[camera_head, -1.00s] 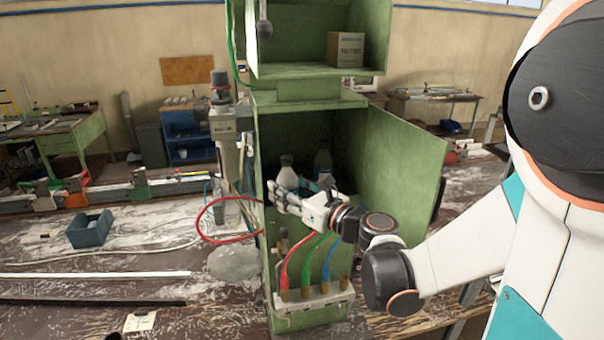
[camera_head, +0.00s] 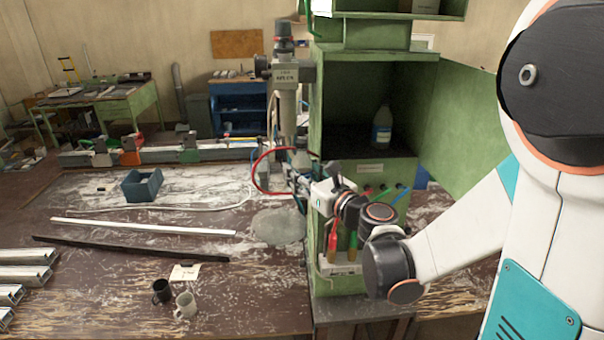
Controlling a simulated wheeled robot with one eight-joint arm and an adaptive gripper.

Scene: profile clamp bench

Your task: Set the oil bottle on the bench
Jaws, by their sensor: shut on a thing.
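My gripper (camera_head: 302,184) is at the left front edge of the green cabinet, outside its opening and above the bench. It is shut. The bottle it holds is hardly distinguishable against the cabinet edge and the clutter behind; I take it to be the oil bottle, since the pale bottle seen at the gripper earlier is gone from the cabinet. Another bottle (camera_head: 382,126), with a white cap and blue label, stands upright in the cabinet. The bench (camera_head: 110,205) has a worn brown top with white smears.
The green cabinet (camera_head: 372,58) stands open. A red hose (camera_head: 262,172) loops beside my gripper. Bare bench lies between.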

